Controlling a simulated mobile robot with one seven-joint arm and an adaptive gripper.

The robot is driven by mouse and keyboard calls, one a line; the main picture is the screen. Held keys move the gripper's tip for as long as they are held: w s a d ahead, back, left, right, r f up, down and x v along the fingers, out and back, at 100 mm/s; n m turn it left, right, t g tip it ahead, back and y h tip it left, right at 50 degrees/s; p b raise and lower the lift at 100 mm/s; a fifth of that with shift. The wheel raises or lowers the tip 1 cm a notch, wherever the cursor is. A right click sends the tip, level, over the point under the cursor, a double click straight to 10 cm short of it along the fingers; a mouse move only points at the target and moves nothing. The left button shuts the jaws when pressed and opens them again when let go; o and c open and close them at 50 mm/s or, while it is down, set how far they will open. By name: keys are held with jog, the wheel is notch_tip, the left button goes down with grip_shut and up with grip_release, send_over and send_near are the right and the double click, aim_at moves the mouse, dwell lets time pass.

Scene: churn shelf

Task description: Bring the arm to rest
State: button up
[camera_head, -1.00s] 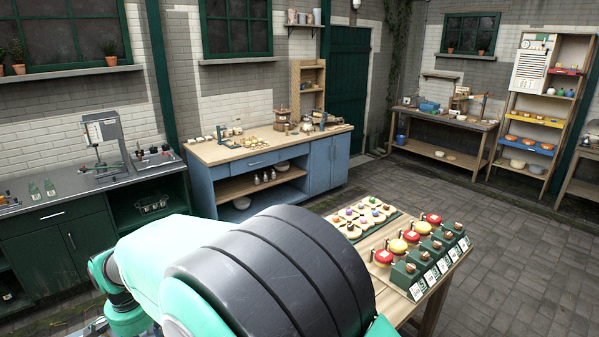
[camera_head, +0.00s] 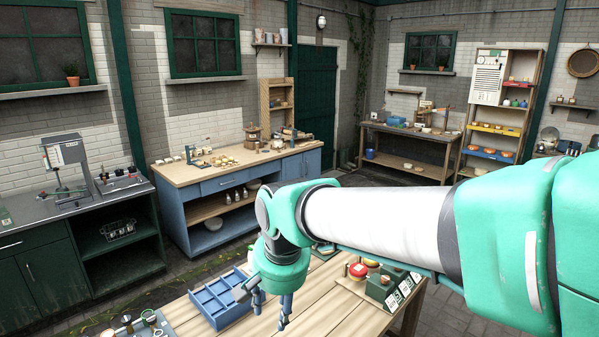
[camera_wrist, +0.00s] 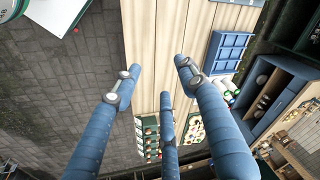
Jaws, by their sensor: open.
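My gripper (camera_head: 270,307) hangs at the end of my arm above the wooden table in the head view, its fingers pointing down. In the wrist view my gripper (camera_wrist: 158,85) shows several blue fingers spread apart with nothing between them. It is open and empty. The light wooden table (camera_head: 335,312) lies below it, and its planks also show in the wrist view (camera_wrist: 150,40). My arm crosses the head view from the right and hides part of the table and what stands on it.
A blue compartment tray (camera_head: 213,300) lies on the table just left of my gripper. Green boxes with labels (camera_head: 388,291) and a red-topped item (camera_head: 358,270) stand to the right. A blue workbench (camera_head: 215,180) and a dark green counter (camera_head: 90,195) stand behind. Paved floor is open beside the table.

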jog(key=s+d+t, duration=0.1)
jog(key=s+d, duration=0.8)
jog(key=d, duration=0.4)
jog(key=s+d+t+h, duration=0.1)
jog(key=s+d+t, duration=0.1)
jog(key=s+d, duration=0.7)
jog(key=d, duration=0.4)
jog(key=shift+r+b, duration=0.3)
